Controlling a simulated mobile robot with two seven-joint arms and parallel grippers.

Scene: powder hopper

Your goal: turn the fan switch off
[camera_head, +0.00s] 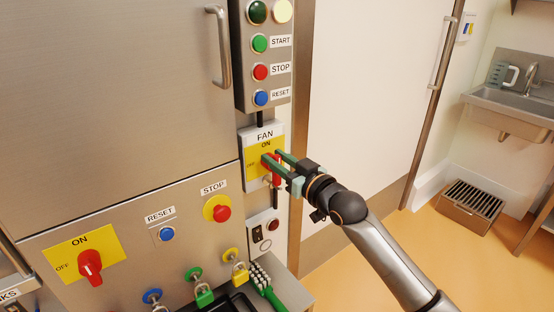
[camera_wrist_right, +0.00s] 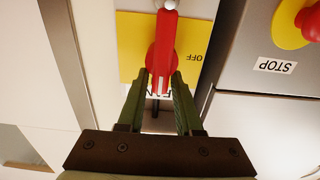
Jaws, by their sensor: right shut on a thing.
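The fan switch (camera_head: 276,171) is a red handle on a yellow plate with ON above and OFF at the left, under the label FAN (camera_head: 265,135). In the head view the handle stands roughly upright, in line with ON. My right gripper (camera_head: 272,157) reaches in from the right with its green fingers around the handle. In the right wrist view, which shows the plate upside down, the red handle (camera_wrist_right: 164,45) sits between the fingertips (camera_wrist_right: 160,74), and the gripper is shut on it. The fingers hide part of the handle and plate. My left gripper is not in view.
A button box (camera_head: 262,56) hangs above the fan plate. A small socket box (camera_head: 264,236) is below it. On the panel at the left are another red switch (camera_head: 90,266), a red stop button (camera_head: 221,212) and several padlocks. Free room lies right of the post, before the white door (camera_head: 362,100).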

